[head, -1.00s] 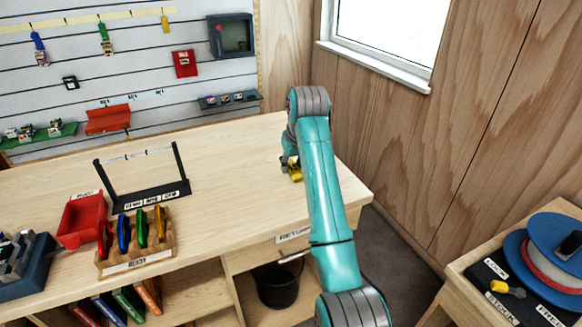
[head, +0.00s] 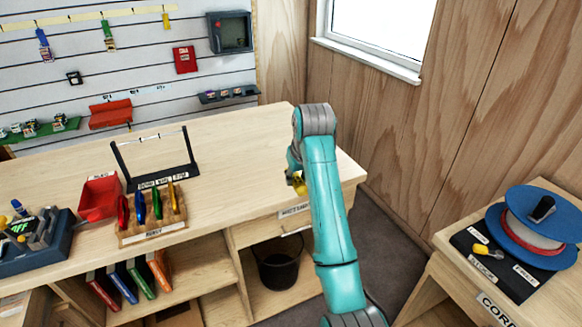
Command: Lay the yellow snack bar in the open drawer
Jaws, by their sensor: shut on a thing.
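My gripper (head: 293,178) hangs over the right part of the workbench, near its front edge, partly hidden behind my own arm. It is shut on a small yellow thing (head: 299,186), which looks like the yellow snack bar; only part of it shows. Below the bench top is a labelled front (head: 294,210) with a handle, just under and in front of the gripper. My arm covers its right part. I cannot tell from this view how far that drawer is open, and its inside is not visible.
The bench top (head: 235,150) is clear left of my gripper. A black frame (head: 163,180), a red bin (head: 99,197) and a rack of coloured pieces (head: 152,229) stand farther left. A black bucket (head: 278,268) sits below. A side table with a blue spool (head: 540,225) stands right.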

